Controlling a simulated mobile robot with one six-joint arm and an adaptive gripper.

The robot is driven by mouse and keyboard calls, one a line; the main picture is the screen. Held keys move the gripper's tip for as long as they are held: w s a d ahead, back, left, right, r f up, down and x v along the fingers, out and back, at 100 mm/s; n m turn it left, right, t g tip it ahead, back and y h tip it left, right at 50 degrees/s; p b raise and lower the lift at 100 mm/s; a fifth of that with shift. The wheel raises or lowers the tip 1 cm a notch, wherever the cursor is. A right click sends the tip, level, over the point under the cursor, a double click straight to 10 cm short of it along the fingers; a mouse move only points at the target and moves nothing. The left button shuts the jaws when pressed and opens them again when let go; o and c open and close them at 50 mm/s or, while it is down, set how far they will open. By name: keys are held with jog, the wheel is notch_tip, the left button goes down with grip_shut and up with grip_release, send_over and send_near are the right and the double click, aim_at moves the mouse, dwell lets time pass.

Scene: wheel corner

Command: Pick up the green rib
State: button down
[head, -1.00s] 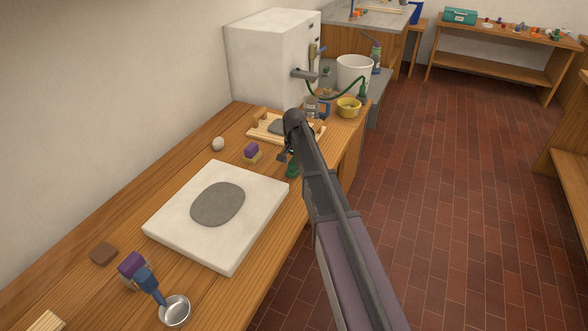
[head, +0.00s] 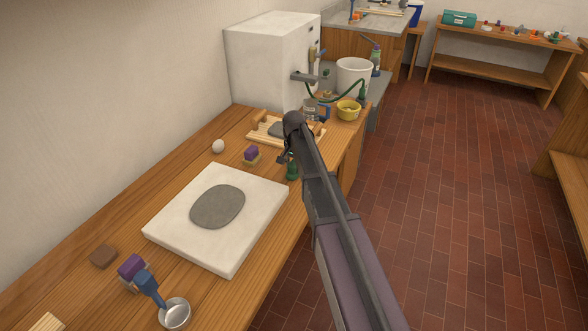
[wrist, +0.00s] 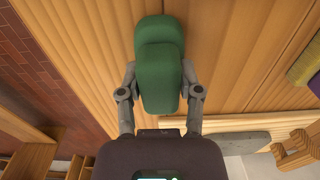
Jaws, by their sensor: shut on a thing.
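The green rib (wrist: 159,75) is in the middle of the wrist view, between the two fingers of my gripper (wrist: 160,88). The fingers are shut on its sides. It looks like a rounded green block with a second rounded part beyond. In the head view the green rib (head: 292,171) shows just below the end of my arm, over the right edge of the wooden bench, partly hidden by the arm. I cannot tell whether it touches the bench top.
A white slab (head: 256,183) with a grey clay disc lies to the left on the bench (head: 85,288). A purple-topped block (head: 251,154) and a white ball (head: 218,146) are nearby.

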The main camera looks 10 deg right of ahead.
jog(key=shift+r, duration=0.15)
notch_tip(320, 180, up, 10)
jog(key=p, duration=1)
jog(key=shift+f, duration=0.2)
dwell(0.4)
jog(key=c, duration=0.8)
grip_release()
jog(key=shift+c, duration=0.2)
jog(key=c, duration=0.4)
jog(key=shift+d, duration=0.1)
jog(key=shift+c, duration=0.2)
